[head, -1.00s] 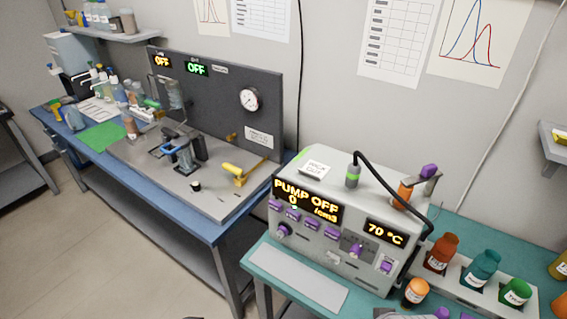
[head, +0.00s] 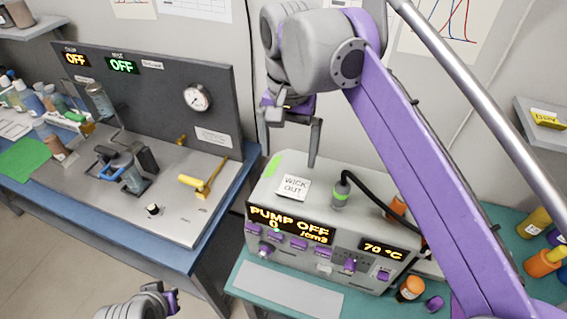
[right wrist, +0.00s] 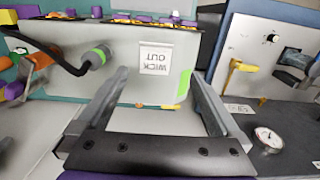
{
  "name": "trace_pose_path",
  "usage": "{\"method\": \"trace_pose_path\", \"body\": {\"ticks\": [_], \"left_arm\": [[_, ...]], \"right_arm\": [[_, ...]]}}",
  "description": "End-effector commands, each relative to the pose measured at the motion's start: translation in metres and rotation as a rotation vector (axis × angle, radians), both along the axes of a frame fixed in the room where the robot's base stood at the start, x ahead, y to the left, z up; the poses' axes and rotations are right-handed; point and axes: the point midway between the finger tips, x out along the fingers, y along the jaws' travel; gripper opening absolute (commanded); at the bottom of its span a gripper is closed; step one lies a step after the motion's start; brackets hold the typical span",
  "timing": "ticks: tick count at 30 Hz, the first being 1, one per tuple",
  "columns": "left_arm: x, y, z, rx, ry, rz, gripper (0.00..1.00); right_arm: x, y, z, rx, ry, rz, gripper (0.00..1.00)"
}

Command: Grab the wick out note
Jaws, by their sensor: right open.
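The wick out note (head: 293,187) is a small white square with dark lettering. It lies on top of the grey pump box (head: 335,225), left of a hose fitting. My right gripper (head: 292,142) is open and empty, above and behind the note in the head view. In the right wrist view the note (right wrist: 157,59) shows upside down. It lies ahead between the lines of the two open fingers (right wrist: 160,73), apart from both. Of my left arm only a grey and purple part shows at the bottom of the head view; its fingers are out of sight.
A black hose with a green-banded fitting (head: 340,194) rises beside the note. A dark panel with a gauge (head: 197,97) and a yellow-handled valve (head: 205,180) stand on the left bench. An orange-capped bottle (head: 410,289) stands right of the pump box.

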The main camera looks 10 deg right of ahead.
Motion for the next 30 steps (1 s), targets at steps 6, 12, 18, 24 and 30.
{"method": "trace_pose_path", "body": {"ticks": [6,12,18,24,30], "left_arm": [[-0.005,0.000,-0.007,0.000,0.007,0.000,0.00],[-0.006,0.000,-0.011,0.000,0.010,0.000,0.00],[-0.006,0.000,-0.010,0.000,0.010,0.000,0.00],[-0.005,0.000,-0.009,0.000,0.009,0.000,0.00],[-0.006,0.000,-0.010,0.000,0.010,0.000,0.00]], "right_arm": [[-0.001,0.000,-0.022,-0.001,0.006,-0.003,1.00],[-0.002,0.000,-0.051,0.000,0.005,-0.002,1.00],[-0.002,-0.001,-0.065,-0.001,0.004,-0.002,1.00],[-0.003,-0.002,-0.095,0.000,0.004,-0.002,1.00],[-0.004,-0.002,-0.109,0.000,0.004,-0.002,1.00]]}}
